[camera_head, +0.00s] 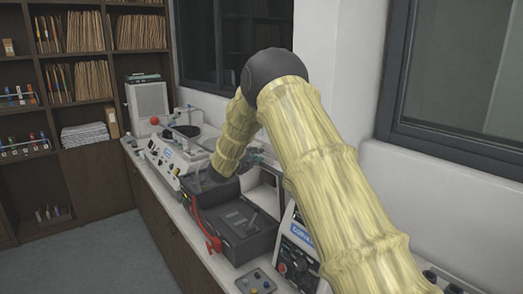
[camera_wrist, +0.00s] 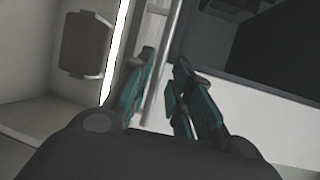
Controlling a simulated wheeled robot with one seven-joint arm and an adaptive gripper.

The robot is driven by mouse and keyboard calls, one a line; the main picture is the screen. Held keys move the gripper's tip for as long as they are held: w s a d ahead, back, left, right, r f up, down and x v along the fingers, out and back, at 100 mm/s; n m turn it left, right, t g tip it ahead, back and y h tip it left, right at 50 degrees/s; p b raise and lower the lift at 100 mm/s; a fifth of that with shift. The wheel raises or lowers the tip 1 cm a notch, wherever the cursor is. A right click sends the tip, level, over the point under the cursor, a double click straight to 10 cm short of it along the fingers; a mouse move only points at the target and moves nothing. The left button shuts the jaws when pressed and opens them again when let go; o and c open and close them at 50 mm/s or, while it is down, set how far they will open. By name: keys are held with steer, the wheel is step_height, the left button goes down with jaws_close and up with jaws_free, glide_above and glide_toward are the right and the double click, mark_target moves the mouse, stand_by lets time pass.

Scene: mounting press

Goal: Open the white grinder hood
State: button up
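My gripper (camera_head: 256,157) is at the back of the bench, partly hidden by my sleeved arm in the head view. In the wrist view its two teal fingers (camera_wrist: 165,60) stand apart, with a thin grey bar (camera_wrist: 158,85) running between or just behind them. I cannot tell whether either finger touches the bar. A white framed housing (camera_head: 269,176), perhaps the grinder hood, stands just below and right of the gripper, largely hidden by my arm. In the wrist view a white panel (camera_wrist: 40,60) with a dark block (camera_wrist: 85,45) lies left of the fingers.
A dark box-like unit (camera_head: 238,232) with a red lever (camera_head: 211,240) sits in front of the gripper. A white machine with knobs (camera_head: 170,160) is to its left. A blue-labelled control panel (camera_head: 298,255) is at right. A wall and window close in behind.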

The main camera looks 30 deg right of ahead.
steer(key=shift+p+x, duration=0.95)
steer(key=shift+x, duration=1.5)
steer(key=shift+w, duration=0.1)
jaws_close()
